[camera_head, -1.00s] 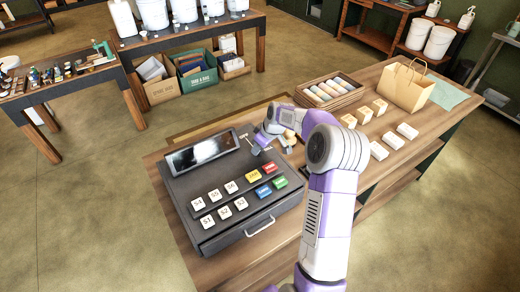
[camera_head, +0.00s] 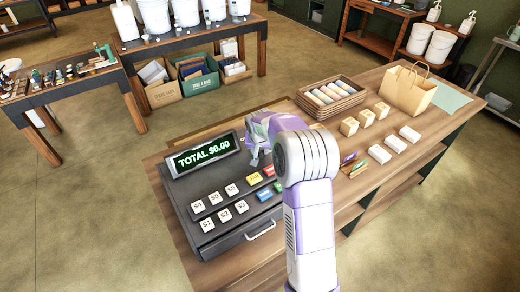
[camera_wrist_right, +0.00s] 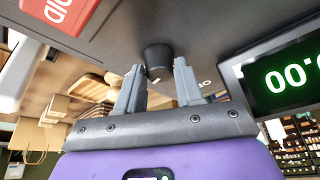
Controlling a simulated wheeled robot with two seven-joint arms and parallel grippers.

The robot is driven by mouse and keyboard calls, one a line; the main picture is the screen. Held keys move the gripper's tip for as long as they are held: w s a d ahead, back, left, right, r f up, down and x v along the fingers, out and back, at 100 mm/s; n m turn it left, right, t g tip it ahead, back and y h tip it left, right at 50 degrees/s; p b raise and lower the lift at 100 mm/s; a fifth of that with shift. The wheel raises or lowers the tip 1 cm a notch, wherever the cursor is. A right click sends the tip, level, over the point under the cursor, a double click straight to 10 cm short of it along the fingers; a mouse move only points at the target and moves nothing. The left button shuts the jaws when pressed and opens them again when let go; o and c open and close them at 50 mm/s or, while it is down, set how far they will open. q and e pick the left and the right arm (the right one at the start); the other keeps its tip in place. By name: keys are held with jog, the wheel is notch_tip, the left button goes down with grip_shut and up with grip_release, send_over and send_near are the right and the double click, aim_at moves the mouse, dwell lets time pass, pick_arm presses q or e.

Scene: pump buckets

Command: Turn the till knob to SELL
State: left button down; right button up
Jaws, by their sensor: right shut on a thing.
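The till (camera_head: 225,245) is a dark box on the wooden counter, with white and coloured keys. Its raised display (camera_head: 203,154) is lit and reads "TOTAL $0.00"; the lit screen also shows in the right wrist view (camera_wrist_right: 290,78). The till knob (camera_wrist_right: 158,56) is a small dark cylinder on the till's face, between the fingers of my right gripper (camera_wrist_right: 158,68). In the head view my right gripper (camera_head: 255,157) is shut on the knob, right of the display, and hides it. The knob's labels are too cut off to read. My left gripper is out of view.
On the counter (camera_head: 300,250), a tray of rolls (camera_head: 330,97), several small boxes (camera_head: 382,153) and a paper bag (camera_head: 408,90) stand to the right. A shelf with buckets (camera_head: 153,15) is behind.

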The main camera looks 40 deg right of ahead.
jog(key=shift+a+m+g+h, duration=0.1)
jog(key=shift+m+g+h, duration=0.25)
jog(key=shift+m, duration=0.75)
jog(key=o, duration=1)
jog(key=v, duration=0.7)
jog(key=shift+r, duration=0.25)
jog(key=shift+a, duration=0.1)
